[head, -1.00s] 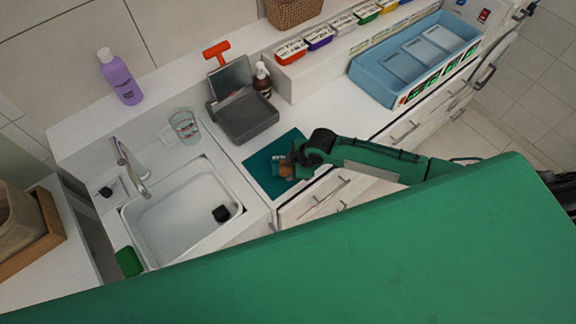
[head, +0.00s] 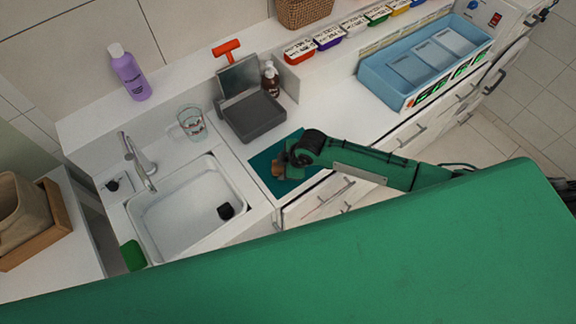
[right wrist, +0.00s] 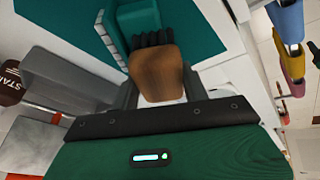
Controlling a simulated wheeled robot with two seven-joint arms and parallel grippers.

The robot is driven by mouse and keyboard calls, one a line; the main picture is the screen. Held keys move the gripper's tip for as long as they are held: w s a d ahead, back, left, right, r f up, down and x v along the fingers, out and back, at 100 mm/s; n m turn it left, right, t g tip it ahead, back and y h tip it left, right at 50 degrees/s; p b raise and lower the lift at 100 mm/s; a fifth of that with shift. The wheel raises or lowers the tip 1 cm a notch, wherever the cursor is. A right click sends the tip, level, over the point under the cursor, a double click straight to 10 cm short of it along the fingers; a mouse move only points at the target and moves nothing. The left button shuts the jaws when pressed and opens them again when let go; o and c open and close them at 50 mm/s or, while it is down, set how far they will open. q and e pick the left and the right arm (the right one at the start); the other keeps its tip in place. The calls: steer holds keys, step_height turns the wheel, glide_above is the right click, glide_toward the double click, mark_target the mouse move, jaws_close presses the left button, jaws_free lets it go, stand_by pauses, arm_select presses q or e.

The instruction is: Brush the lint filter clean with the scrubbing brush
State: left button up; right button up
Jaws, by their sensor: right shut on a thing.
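My right gripper (head: 288,165) is shut on the scrubbing brush (right wrist: 157,72), a brown wooden block with black bristles. It holds the brush over the teal mat (head: 263,167) on the counter; I cannot tell whether the bristles touch the mat. In the right wrist view the bristles face a lighter teal block with a ridged edge (right wrist: 138,20) on the mat. A grey mesh-like panel (head: 238,76) with an orange handle stands upright behind a dark grey tray (head: 254,117); this appears to be the lint filter. My left gripper is not in view.
A sink (head: 185,210) with a tap lies left of the mat. A glass (head: 192,123), a brown bottle (head: 270,80) and a purple bottle (head: 128,73) stand behind. A blue tray (head: 385,85) sits to the right. Counter between mat and blue tray is clear.

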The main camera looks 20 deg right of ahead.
steer(key=shift+s+d+f+p, duration=0.1)
steer(key=shift+s+d+p, duration=0.1)
steer(key=shift+d, duration=0.3)
steer(key=shift+s+d+p, duration=0.1)
steer(key=shift+s+d, duration=0.05)
steer(key=shift+d, duration=0.35)
steer(key=shift+d, duration=0.15)
steer(key=shift+s+d+p, duration=0.25)
steer(key=shift+d+p, duration=0.1)
steer(key=shift+d, duration=0.4)
steer(key=shift+s+a+r+p, duration=0.15)
steer(key=shift+r+p, duration=0.25)
steer(key=shift+r, duration=1.15)
steer(key=shift+s+r, duration=0.2)
steer(key=shift+r, duration=0.6)
steer(key=shift+s+r, duration=0.2)
steer(key=shift+r, duration=0.55)
